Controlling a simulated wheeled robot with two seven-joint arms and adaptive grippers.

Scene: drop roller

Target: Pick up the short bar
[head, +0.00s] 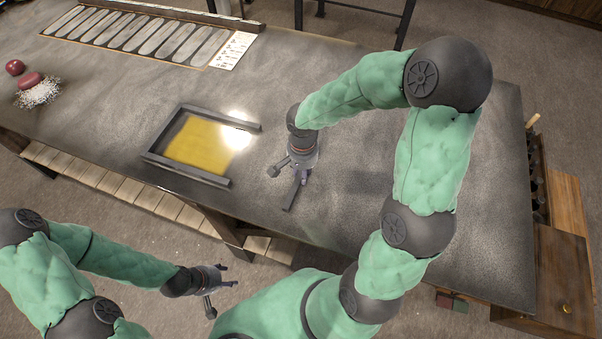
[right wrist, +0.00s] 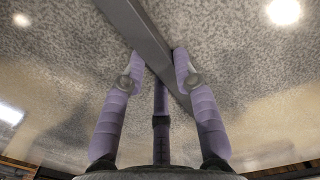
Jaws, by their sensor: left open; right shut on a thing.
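The short bar (head: 292,194) is dark grey and slim. It is at the table, just right of the open end of a dark frame. My right gripper (head: 303,176) points down over its far end and is shut on it. In the right wrist view the bar (right wrist: 152,40) runs diagonally between the purple fingers (right wrist: 154,68). I cannot tell whether it rests on the tabletop or is slightly raised. My left gripper (head: 226,278) is open and empty, low in front of the table edge.
Dark bars (head: 188,174) frame a yellow panel (head: 198,142) on three sides, open to the right. A slotted board (head: 140,38) lies at the back left. Red objects (head: 30,80) and white shreds (head: 38,95) lie far left. The table (head: 350,200) right of the bar is clear.

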